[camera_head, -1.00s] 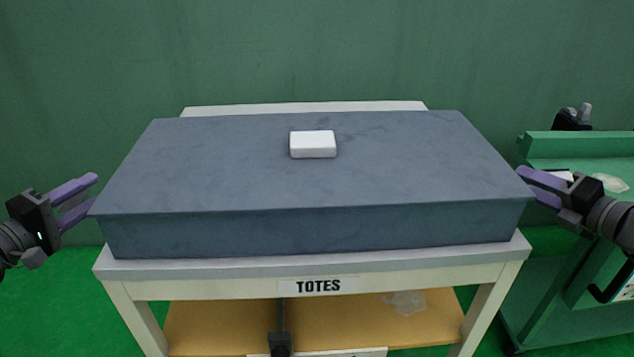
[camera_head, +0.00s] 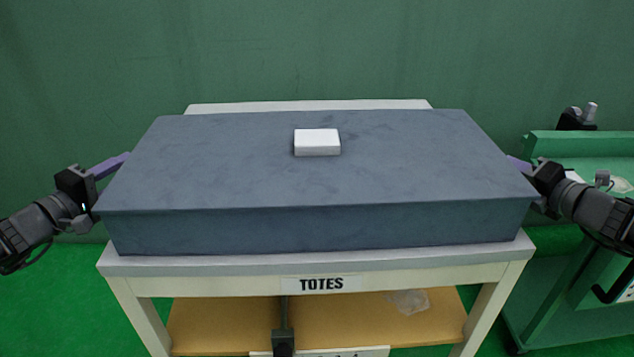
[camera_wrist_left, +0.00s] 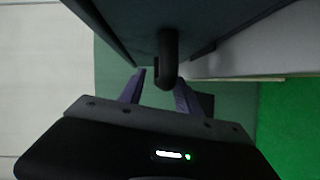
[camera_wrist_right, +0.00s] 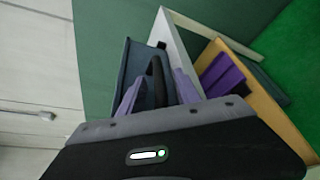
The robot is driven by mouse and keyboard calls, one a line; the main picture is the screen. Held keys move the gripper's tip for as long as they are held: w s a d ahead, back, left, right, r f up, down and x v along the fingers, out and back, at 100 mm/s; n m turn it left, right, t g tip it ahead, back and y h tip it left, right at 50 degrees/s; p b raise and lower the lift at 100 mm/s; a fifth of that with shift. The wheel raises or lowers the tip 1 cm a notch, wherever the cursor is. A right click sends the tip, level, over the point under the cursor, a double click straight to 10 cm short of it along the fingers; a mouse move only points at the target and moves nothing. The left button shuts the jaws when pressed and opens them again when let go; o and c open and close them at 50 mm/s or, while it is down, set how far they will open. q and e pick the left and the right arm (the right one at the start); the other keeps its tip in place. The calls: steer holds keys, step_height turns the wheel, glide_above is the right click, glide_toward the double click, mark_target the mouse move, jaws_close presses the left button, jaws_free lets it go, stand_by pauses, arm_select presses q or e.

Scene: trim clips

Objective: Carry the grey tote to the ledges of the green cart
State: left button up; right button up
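The grey tote (camera_head: 300,185) is a wide blue-grey box on the white stand labelled TOTES, with a white block (camera_head: 317,142) on top. My left gripper (camera_head: 110,165) is at the tote's left end, partly hidden by it. In the left wrist view its purple fingers are apart, with a dark handle (camera_wrist_left: 167,58) between their tips, nearer the right finger. My right gripper (camera_head: 516,164) is at the right end. In the right wrist view its fingers are apart on either side of another dark handle (camera_wrist_right: 156,82). The green cart (camera_head: 560,147) stands at right, partly cut off.
The white stand (camera_head: 200,265) has a yellow lower shelf (camera_head: 370,320) with a clear crumpled item (camera_head: 409,301). A green wall is behind. The cart's near side is close to my right arm. Green floor shows left of the stand.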

arm_select(q)
steer(key=shift+c, duration=0.3)
arm_select(e)
steer(key=shift+c, duration=0.3)
arm_select(q)
jaws_close()
arm_select(e)
jaws_close()
steer(key=shift+f, duration=0.15)
